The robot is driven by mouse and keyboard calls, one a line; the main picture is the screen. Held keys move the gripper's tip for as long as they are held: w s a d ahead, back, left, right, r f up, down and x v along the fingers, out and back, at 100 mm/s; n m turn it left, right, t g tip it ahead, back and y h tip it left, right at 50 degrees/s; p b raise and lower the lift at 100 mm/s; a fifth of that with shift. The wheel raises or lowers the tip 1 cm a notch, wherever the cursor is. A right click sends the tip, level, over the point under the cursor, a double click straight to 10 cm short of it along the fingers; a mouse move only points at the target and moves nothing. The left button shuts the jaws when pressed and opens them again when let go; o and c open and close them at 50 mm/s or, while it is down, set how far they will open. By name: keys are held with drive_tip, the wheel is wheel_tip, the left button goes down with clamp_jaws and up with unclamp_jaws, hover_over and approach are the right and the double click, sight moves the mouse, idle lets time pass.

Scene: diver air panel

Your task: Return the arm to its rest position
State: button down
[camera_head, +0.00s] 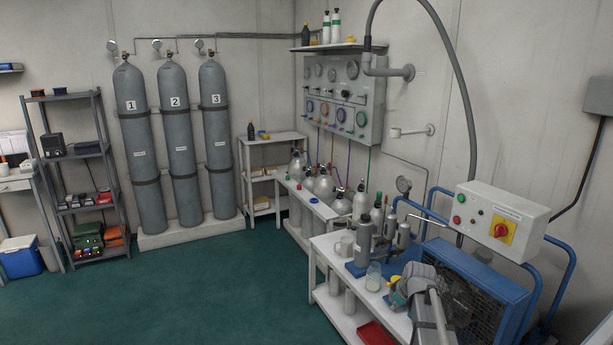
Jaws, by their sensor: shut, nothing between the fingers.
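Part of my own grey arm (428,318) shows at the bottom right, in front of the white bench and the blue compressor frame. The white bench (325,290) beside the arm holds small grey bottles (363,235), a glass jar (373,277) and a yellow item (393,281) close to my arm.
The compressor (480,285) and its control box (500,218) stand close on the right. A red item (377,335) lies low by the bench. Numbered cylinders (176,145) and a dark shelf (78,165) stand at the back left. The green floor (190,290) is clear.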

drive_tip(key=s+a+r+m+g+p, duration=0.1)
drive_tip(key=s+a+r+m+p, duration=0.1)
drive_tip(key=s, duration=0.5)
drive_tip(key=s+a+r+m+g+p, duration=0.2)
drive_tip(key=s+a, duration=0.3)
drive_tip(key=s, duration=0.2)
drive_tip(key=s+a+r+m+g+h+p, duration=0.1)
drive_tip(key=s+a+m+p, duration=0.1)
drive_tip(key=s+a, duration=0.2)
drive_tip(key=s, duration=0.3)
drive_tip(key=shift+r+m, duration=0.4)
drive_tip(key=shift+w, duration=0.1)
idle(0.5)
